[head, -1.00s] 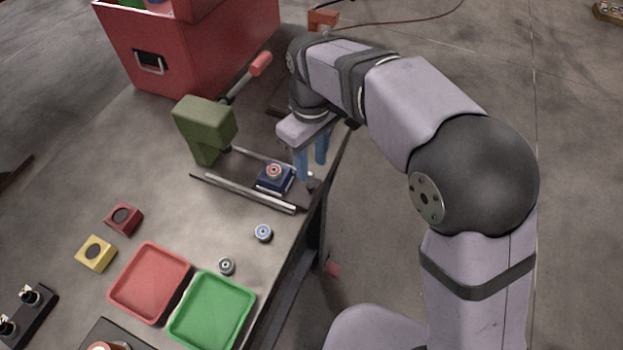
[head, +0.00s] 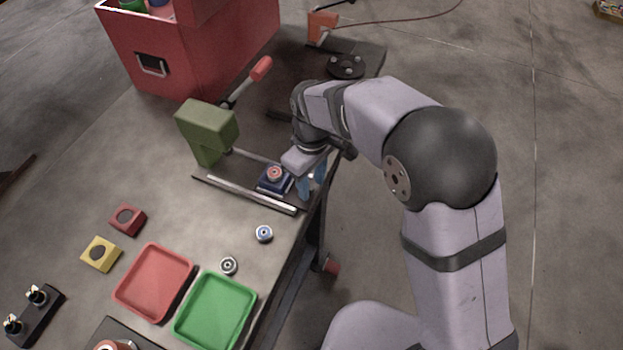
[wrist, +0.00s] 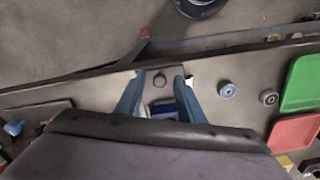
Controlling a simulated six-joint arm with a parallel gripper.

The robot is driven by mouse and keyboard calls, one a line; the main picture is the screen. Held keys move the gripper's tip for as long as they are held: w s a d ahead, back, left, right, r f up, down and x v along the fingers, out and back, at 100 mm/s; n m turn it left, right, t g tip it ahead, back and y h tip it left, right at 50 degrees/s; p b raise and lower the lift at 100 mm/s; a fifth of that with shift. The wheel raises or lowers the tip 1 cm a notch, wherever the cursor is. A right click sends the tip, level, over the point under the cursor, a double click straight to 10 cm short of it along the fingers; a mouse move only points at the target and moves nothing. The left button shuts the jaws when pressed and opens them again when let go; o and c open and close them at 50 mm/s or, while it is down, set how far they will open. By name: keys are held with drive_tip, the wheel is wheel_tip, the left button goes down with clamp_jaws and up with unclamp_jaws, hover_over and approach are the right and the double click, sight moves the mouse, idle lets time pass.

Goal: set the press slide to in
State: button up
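The green press (head: 208,130) stands on the bench, with a lever ending in a red handle (head: 261,68). Its slide, a dark blue block (head: 268,188) carrying a round red-and-silver part (head: 274,173), sits between two metal rails, out in front of the press head near the bench edge. My gripper (head: 311,182) is low at the slide's outer end, its blue fingers pointing down. The blue block is partly hidden in the wrist view.
Two round parts (head: 264,233) (head: 228,266) lie in front of the rails. A red tray (head: 154,283), a green tray (head: 214,311) and red and yellow blocks (head: 100,254) are further left. A red bin (head: 190,60) stands behind the press. The bench edge is close on the right.

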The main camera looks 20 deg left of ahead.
drive_tip(key=shift+f, duration=0.1)
clamp_jaws()
drive_tip(key=a+p, duration=0.3)
drive_tip(key=a, duration=1)
drive_tip(key=shift+a+p, duration=0.25)
drive_tip(key=shift+p, duration=0.1)
unclamp_jaws()
drive_tip(key=shift+a, duration=0.15)
drive_tip(key=shift+d, duration=0.25)
